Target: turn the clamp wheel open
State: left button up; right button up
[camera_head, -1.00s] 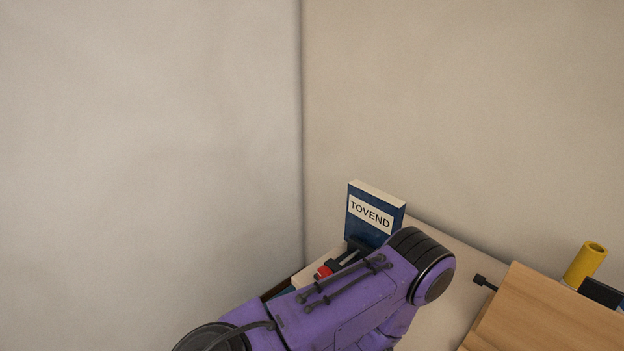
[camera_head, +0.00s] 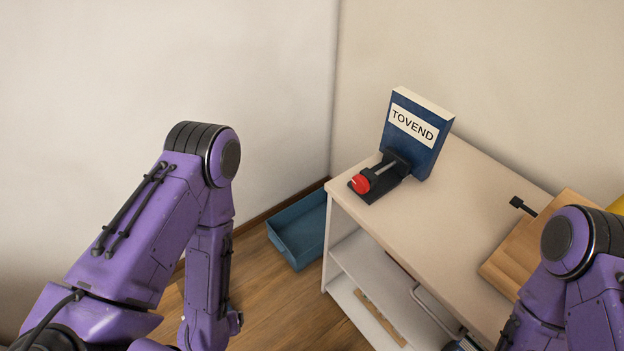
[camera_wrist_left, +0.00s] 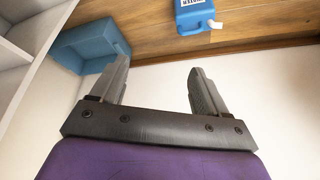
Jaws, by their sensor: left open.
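The clamp wheel (camera_head: 361,184) is a small red knob at the front end of a black clamp (camera_head: 385,180). The clamp sits on the near left corner of the cream table top (camera_head: 440,215), against an upright blue block (camera_head: 412,150) labelled TOVEND. My left gripper (camera_wrist_left: 158,66) shows in the left wrist view, with its two fingers apart and nothing between them. In the head view my left arm hangs left of the table, well apart from the wheel, and its gripper is out of sight. My right arm is at the lower right; its gripper is not visible.
A blue tray (camera_head: 299,232) lies on the wooden floor left of the table, and shows in the left wrist view (camera_wrist_left: 90,50). That view also has a blue labelled container (camera_wrist_left: 194,14). A wooden board (camera_head: 512,262) lies on the table's right. Walls close the corner behind.

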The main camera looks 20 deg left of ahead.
pick_arm(q)
jog(key=w+d+r+m+t+h, duration=0.5)
jog(key=w+d, duration=0.3)
jog(key=w, duration=0.4)
jog(key=m+t+h+p, duration=0.1)
jog(key=m+t+h, duration=0.6)
jog(key=m, duration=0.4)
send_near(358, 185)
jog(key=shift+g+h, duration=0.5)
jog(key=p+x, duration=0.1)
jog(key=x, duration=0.7)
jog(key=shift+w+a+r+p, duration=0.15)
jog(key=shift+a+r+p, duration=0.05)
jog(key=shift+a+p, duration=0.15)
jog(key=shift+w+d, duration=0.25)
jog(key=shift+c, duration=0.3)
jog(key=c, duration=1)
